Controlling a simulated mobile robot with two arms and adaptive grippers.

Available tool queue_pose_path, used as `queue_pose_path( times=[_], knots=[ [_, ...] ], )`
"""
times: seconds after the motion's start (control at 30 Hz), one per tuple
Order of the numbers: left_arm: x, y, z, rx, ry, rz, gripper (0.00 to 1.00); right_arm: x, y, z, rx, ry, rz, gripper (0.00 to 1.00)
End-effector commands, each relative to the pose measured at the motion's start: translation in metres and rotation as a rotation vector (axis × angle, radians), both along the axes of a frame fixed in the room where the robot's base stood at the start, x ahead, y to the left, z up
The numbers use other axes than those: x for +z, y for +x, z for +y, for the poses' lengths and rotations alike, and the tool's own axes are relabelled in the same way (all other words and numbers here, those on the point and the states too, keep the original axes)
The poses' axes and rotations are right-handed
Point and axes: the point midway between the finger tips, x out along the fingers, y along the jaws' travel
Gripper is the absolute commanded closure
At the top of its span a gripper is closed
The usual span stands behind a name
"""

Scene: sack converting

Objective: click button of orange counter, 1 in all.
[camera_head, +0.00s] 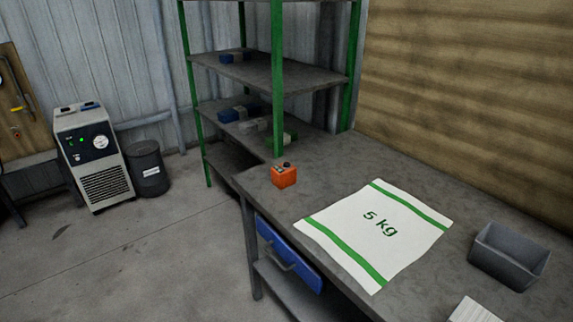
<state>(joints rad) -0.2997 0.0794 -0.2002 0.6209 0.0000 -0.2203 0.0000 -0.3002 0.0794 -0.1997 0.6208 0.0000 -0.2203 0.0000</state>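The orange counter (284,177) is a small box standing upright near the far left corner of the grey workbench (335,162). A small dark knob or button (287,164) shows on its top, with a small light patch beside it. Neither of my grippers shows in the head view, and nothing touches the counter.
A flat white sack (350,232) with green stripes and "5 kg" lies right of the counter. A grey bin (509,256) and a white stack (473,311) are farther right. Green-posted shelving (278,80) stands behind. A blue drawer (288,252) sits under the bench.

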Motion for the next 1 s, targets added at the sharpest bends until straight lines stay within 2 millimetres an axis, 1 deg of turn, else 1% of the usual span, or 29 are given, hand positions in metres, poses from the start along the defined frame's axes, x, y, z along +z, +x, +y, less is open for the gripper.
queue_pose_path(
  times=[0.03, 0.3, 0.4, 1.0],
  knots=[
    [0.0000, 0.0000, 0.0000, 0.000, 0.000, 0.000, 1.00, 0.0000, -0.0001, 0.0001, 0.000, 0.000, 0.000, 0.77],
    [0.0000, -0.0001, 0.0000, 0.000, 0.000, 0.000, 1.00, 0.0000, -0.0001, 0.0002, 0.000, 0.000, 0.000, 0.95],
    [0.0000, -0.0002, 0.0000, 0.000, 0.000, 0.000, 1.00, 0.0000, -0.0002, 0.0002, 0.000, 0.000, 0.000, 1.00],
    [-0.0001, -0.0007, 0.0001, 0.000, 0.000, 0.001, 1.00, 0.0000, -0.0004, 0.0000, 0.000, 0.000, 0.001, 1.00]
  ],
)
